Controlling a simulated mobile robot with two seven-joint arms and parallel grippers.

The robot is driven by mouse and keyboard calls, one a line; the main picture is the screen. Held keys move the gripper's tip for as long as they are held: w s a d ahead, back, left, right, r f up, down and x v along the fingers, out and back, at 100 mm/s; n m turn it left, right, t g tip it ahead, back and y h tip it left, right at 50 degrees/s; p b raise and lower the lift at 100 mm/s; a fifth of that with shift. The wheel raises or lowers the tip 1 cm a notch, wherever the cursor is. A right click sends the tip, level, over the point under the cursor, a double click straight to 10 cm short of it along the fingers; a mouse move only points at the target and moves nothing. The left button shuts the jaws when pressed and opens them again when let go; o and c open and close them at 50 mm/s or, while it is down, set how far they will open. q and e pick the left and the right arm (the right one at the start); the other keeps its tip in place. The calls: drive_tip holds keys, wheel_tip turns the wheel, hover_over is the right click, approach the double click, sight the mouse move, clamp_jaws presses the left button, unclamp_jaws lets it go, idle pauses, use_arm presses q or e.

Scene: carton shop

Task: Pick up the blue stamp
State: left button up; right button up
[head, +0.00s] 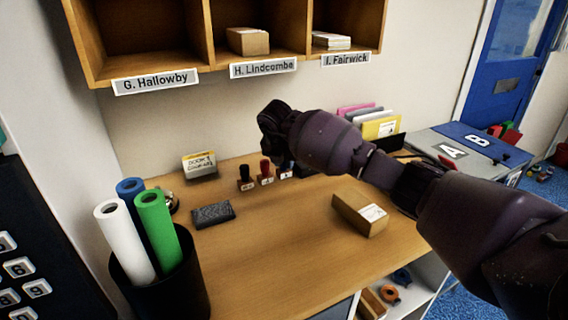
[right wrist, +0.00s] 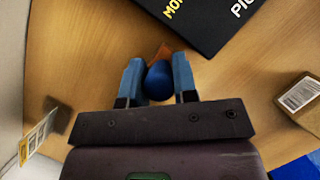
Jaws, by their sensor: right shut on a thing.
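The blue stamp (right wrist: 158,82) shows in the right wrist view as a rounded blue handle between the two fingers of my right gripper (right wrist: 157,76), which is shut on it. A brown wedge shows just beyond the handle. In the head view the blue stamp (head: 286,174) stands at the right end of a short row, partly hidden behind my right arm. A red stamp (head: 266,168) and a black stamp (head: 245,174) stand to its left. My right fingers are hidden in the head view. My left gripper is not in view.
A carton (head: 360,214) lies on the desk to the right. A dark pad (head: 213,214) and a small sign (head: 199,164) are at left, near a black bin (head: 158,280) of rolls. Shelves (head: 150,88) overhang the back. The desk's middle front is clear.

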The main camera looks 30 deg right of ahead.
drive_tip(key=shift+s+r, duration=0.1)
drive_tip(key=shift+r, duration=0.5)
drive_tip(key=r, duration=0.4)
drive_tip(key=r+p, duration=0.1)
drive_tip(key=r, duration=0.1)
drive_tip(key=shift+s, duration=0.3)
drive_tip(key=s+a+p, duration=0.1)
drive_tip(key=s+p, duration=0.1)
drive_tip(key=s, duration=1.7)
drive_tip(key=shift+f+p, duration=0.25)
drive_tip(key=shift+p, duration=0.05)
drive_tip(key=shift+a, duration=0.1)
drive_tip(key=shift+o, duration=1.4)
drive_tip(key=shift+c, duration=0.6)
drive_tip(key=shift+s, duration=0.1)
